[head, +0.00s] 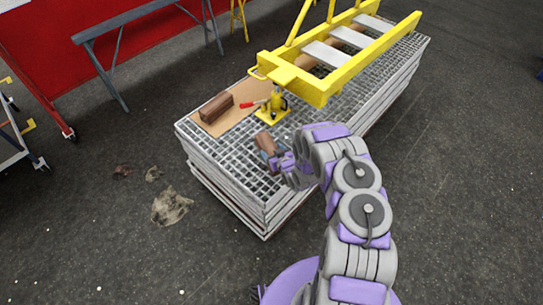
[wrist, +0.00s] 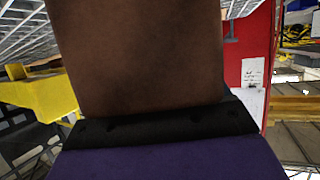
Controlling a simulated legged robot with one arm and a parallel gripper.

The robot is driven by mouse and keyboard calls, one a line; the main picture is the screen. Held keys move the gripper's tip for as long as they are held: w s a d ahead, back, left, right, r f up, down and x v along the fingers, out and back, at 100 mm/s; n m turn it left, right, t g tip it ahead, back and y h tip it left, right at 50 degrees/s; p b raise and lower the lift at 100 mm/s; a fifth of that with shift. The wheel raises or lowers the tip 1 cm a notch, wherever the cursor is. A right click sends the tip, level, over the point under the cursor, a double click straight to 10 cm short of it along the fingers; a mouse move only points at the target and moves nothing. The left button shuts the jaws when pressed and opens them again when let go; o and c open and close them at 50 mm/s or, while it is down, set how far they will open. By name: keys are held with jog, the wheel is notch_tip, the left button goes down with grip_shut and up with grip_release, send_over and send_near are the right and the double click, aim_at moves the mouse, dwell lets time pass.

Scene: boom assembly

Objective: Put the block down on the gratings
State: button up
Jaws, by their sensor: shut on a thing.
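A brown block (head: 266,141) is held in my gripper (head: 270,152) over the near part of the gratings (head: 235,163). In the wrist view the block (wrist: 140,50) fills the middle of the picture, right against the black edge of my gripper (wrist: 160,125). My gripper is shut on it. I cannot tell whether the block touches the gratings or hangs just above them. The gratings form a stacked, long grey mesh platform, and my arm hides part of its near right side.
A second brown block (head: 216,107) lies on a tan board (head: 238,116) on the gratings, beside a red-handled tool (head: 252,104). A yellow jack (head: 273,108) stands close behind my gripper. A yellow boom frame (head: 330,85) spans the far part. Bare mesh lies left of my gripper.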

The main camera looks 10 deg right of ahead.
jog(key=shift+w, duration=0.45)
notch_tip(320, 180, down, 4)
jog(key=shift+r+b, duration=0.15)
jog(key=shift+b, duration=0.55)
jog(key=o, duration=1.5)
